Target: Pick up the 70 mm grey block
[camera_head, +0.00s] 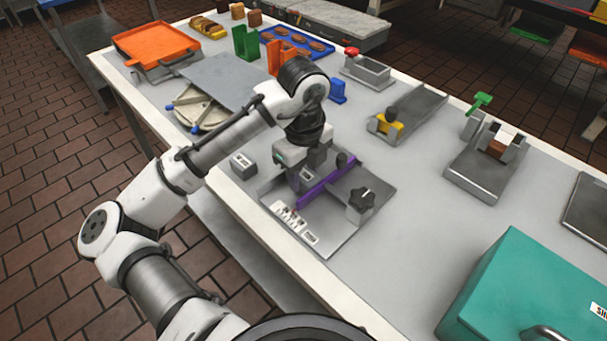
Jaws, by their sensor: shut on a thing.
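My gripper (301,180) is over the grey fixture plate (335,235) near the front edge of the table, pointing down. It is shut on a grey block (307,173), which the fingers partly cover. I cannot read its size mark or tell whether its underside touches the plate. The purple bar (327,181) of the fixture runs close beside the gripper. Another small grey block (243,166) sits on the table left of the plate.
A black knob (360,200) stands at the plate's right. Small pieces (290,217) lie in its front part. A yellow-clamped fixture (388,123) and a green-handled fixture (487,160) stand behind right. A teal box (530,295) fills the front right. Bare table lies between.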

